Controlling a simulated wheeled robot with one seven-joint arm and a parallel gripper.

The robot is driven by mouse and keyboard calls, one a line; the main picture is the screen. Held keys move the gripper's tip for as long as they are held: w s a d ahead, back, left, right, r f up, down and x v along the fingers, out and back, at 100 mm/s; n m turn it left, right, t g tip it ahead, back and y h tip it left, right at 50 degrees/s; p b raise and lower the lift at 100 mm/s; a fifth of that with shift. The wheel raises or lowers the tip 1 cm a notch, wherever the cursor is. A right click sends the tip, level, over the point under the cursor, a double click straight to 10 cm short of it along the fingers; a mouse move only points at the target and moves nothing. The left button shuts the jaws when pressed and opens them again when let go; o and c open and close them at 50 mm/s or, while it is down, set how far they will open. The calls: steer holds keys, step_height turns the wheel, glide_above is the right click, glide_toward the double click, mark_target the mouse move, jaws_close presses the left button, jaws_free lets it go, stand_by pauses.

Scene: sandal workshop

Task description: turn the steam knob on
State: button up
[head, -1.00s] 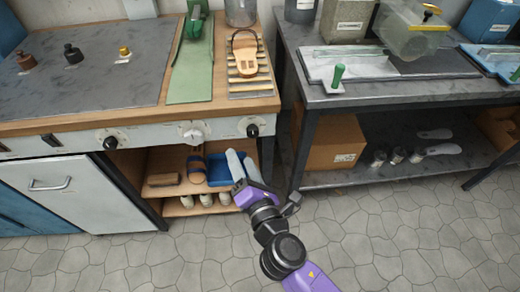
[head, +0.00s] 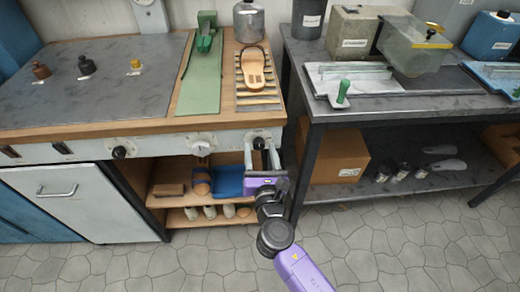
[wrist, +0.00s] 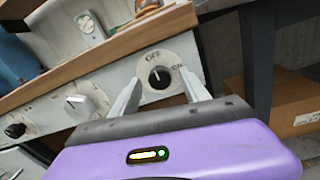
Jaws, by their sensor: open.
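A black round knob on a pale dial (wrist: 159,77) sits on the front panel, with OFF above it and ON to its right in the wrist view. Its pale pointer mark appears to be toward OFF. In the head view this knob (head: 259,142) is the rightmost of the panel's knobs. I cannot read a steam label on it. My gripper (head: 260,151) is open and faces the panel. In the wrist view its two fingers straddle the knob with a gap on each side; whether the tips reach the panel I cannot tell.
A white knob (head: 201,147) and another black knob (head: 120,152) are further left on the panel. Below is a shelf with a blue tray (head: 229,182) and several rolls. A dark table (head: 400,113) stands close on the right. The tiled floor in front is clear.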

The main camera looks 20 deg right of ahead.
steer(key=shift+w+d, duration=0.15)
steer(key=shift+w, duration=0.25)
jaws_close()
